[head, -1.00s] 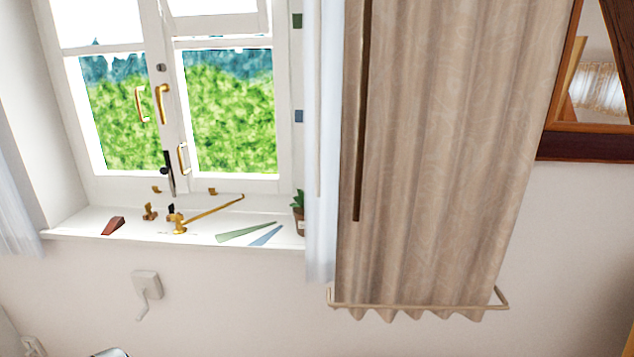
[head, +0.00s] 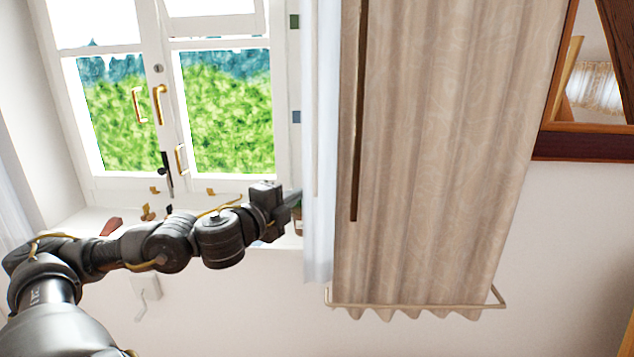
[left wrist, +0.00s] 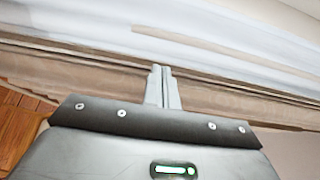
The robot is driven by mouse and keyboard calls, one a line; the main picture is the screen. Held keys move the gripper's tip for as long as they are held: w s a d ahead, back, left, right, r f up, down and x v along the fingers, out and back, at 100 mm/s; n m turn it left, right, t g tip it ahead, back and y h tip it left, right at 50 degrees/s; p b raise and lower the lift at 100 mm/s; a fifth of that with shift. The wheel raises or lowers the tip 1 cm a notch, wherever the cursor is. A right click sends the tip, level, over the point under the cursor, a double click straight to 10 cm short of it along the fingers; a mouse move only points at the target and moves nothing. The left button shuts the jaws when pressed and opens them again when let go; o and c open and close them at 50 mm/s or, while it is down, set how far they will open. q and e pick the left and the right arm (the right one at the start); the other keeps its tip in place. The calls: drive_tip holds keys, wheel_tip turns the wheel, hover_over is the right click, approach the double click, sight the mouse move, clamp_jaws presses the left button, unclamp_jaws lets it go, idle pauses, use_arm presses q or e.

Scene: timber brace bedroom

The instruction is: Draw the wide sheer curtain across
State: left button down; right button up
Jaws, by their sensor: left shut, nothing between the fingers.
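A white sheer curtain (head: 316,240) hangs gathered in a narrow strip at the window's right side, beside a beige patterned drape. A thin pale rod runs down its front; a similar pale bar (left wrist: 208,50) shows across the white cloth (left wrist: 235,25) in the left wrist view. More white sheer cloth (head: 12,215) hangs at the far left edge. My left gripper (head: 293,197) is shut and empty, its tips just left of the right-hand sheer strip. In the left wrist view its closed fingers (left wrist: 162,85) point at the curtains; contact cannot be told. My right gripper is out of view.
The beige drape (head: 430,150) has a dark wand (head: 357,130) and a rail at its hem. The sill holds a red wedge (head: 111,227) and brass fittings; my arm covers much of it. A crank (head: 146,290) sits on the wall below.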

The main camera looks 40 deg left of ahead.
sight(315, 182)
use_arm(q)
drive_tip(key=w+p, duration=0.1)
drive_tip(key=w, duration=0.1)
drive_tip(key=w+p, duration=0.1)
drive_tip(key=w, duration=0.2)
drive_tip(key=w+a+p, duration=0.1)
drive_tip(key=w, duration=0.2)
drive_tip(key=shift+w, duration=0.25)
drive_tip(key=shift+w+a, duration=0.15)
drive_tip(key=shift+w, duration=0.6)
